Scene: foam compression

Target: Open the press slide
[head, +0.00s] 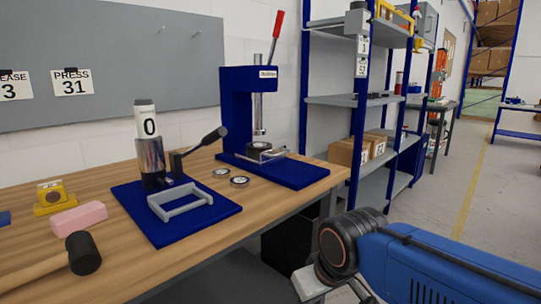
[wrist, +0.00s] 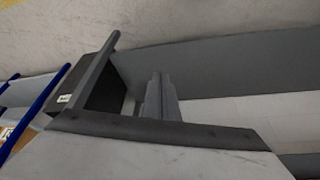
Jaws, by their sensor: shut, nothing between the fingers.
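The blue press (head: 235,110) stands at the back right of the wooden bench, with a red-gripped lever (head: 277,25) pointing up. A vertical metal ram (head: 258,112) hangs above a small metal slide (head: 266,153) on its base. Whether that slide is open or shut is too small to tell. My gripper (wrist: 160,98) shows in the wrist view with its grey fingers together and nothing between them. It is away from the press, which I cannot make out in the wrist view. In the head view my blue arm is at lower right, off the bench.
A blue plate (head: 222,212) carries a numbered cylinder (head: 148,122), a black-knobbed lever (head: 214,136) and a grey frame (head: 182,206). Metal discs (head: 239,181), a pink block (head: 78,218) and a mallet (head: 83,253) lie on the bench. Shelving (head: 340,100) stands behind; floor is clear at right.

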